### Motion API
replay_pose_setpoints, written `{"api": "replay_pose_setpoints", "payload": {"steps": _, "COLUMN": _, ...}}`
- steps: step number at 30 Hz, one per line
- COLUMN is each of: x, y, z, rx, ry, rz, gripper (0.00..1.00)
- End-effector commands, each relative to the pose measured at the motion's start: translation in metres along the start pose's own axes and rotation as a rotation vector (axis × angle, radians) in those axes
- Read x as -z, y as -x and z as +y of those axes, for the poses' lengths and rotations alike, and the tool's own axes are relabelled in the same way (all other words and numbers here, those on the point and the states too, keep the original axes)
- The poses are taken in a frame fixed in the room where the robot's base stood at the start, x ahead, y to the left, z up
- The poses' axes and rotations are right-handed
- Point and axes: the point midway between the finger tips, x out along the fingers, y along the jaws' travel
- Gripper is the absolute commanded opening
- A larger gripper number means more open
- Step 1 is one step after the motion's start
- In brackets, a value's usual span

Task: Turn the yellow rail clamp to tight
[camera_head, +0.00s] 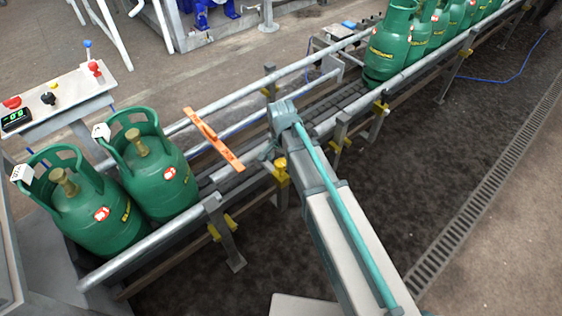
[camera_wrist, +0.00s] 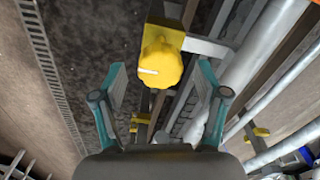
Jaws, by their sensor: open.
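The yellow rail clamp (camera_wrist: 160,66) is a round knob with a yellow block behind it, beside a metal bracket and rail. A white mark on its face points left in the wrist view. My gripper (camera_wrist: 161,72) is open, its teal-grey fingers to the left and right of the knob, with gaps on both sides. The knob appears apart from the fingers. In the head view, a yellow clamp (camera_head: 281,174) shows on the near rail next to my arm's end; my fingers cannot be made out clearly there.
Green gas cylinders stand on the conveyor at the left (camera_head: 158,178) and the far right (camera_head: 390,50). An orange bar (camera_head: 213,138) crosses the conveyor. Other yellow clamps (camera_head: 222,228) sit along the near rail. A control panel (camera_head: 55,98) stands at the left. The floor nearby is clear.

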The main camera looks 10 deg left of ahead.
Motion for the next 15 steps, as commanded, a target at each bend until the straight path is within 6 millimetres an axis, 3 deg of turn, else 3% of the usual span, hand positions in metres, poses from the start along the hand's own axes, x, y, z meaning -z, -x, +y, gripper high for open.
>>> {"api": "replay_pose_setpoints", "payload": {"steps": 12, "x": 0.0, "y": -0.0095, "z": 0.0, "rx": 0.001, "ry": 0.0, "rz": 0.001, "gripper": 0.73}}
{"api": "replay_pose_setpoints", "payload": {"steps": 15, "x": 0.0001, "y": -0.0094, "z": 0.0, "rx": 0.001, "ry": 0.0, "rz": 0.001, "gripper": 0.6}}
